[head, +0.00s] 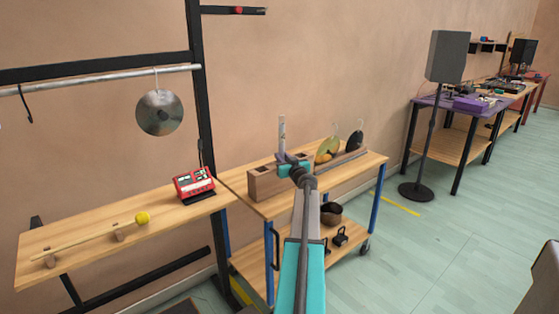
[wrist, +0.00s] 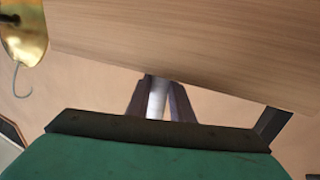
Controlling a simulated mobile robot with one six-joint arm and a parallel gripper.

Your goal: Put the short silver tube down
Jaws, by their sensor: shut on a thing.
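The short silver tube (head: 282,128) stands upright in my gripper (head: 284,156), above the wooden cart in the head view. In the wrist view the silver tube (wrist: 156,100) shows as a bright strip between the two dark fingers of my gripper (wrist: 157,92), which is shut on it. A wooden block with square holes (head: 262,187) stands on the cart top (head: 285,205), just below and beside my gripper. Whether the tube's lower end touches anything is hidden behind my gripper and arm.
A dark bowl (head: 331,214) is on the cart's lower shelf.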

